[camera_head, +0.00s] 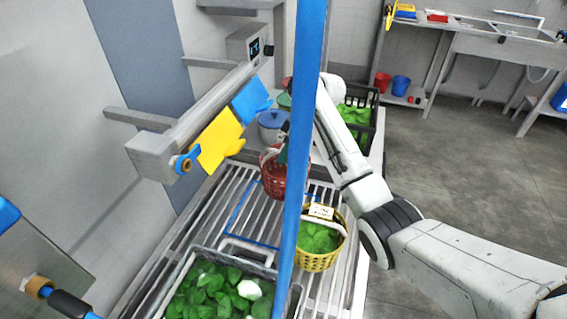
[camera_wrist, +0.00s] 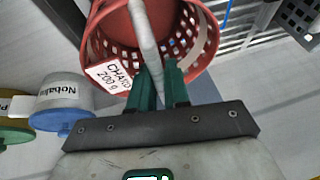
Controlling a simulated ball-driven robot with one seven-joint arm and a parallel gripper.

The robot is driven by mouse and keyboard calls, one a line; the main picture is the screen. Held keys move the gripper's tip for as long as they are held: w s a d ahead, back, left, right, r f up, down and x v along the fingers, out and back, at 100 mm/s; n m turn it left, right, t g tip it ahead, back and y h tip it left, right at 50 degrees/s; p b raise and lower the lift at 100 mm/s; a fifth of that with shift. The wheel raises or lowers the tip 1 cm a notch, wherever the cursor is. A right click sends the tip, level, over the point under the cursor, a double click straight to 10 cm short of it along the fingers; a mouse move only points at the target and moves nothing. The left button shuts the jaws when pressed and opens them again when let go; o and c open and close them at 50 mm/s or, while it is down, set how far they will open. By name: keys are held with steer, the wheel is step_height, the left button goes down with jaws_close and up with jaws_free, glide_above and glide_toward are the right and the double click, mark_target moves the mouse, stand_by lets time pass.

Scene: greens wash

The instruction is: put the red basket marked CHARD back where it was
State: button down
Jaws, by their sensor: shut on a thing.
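The red basket (camera_head: 271,181) hangs over the slatted rack, just behind the blue pole in the head view. In the wrist view the red basket (camera_wrist: 118,40) fills the top, with a white tag reading CHARD 200 g. My gripper (camera_wrist: 160,78) has its green fingers shut on the basket's pale handle. In the head view my gripper (camera_head: 284,152) is partly hidden by the pole. A blue outline (camera_head: 240,206) is marked on the rack, left of and below the red basket. I cannot tell whether the basket touches the slats.
A yellow basket (camera_head: 318,262) of greens stands on the rack at right. A crate (camera_head: 236,258) of greens is in front; another crate (camera_head: 372,98) is behind. A lidded pot (camera_head: 271,126) stands beyond the red basket. A blue pole (camera_head: 303,130) crosses the view. Gloves hang from a rail at left.

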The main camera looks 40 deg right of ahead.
steer(key=shift+w+a+f, duration=0.15)
steer(key=shift+w, duration=0.05)
steer(key=shift+w+a+f+p, duration=0.15)
steer(key=shift+f+p, duration=0.3)
steer(key=shift+f, duration=1.5)
steer(key=c, duration=1.1)
jaws_free()
steer(key=b+v, duration=0.1)
steer(key=v, duration=1.1)
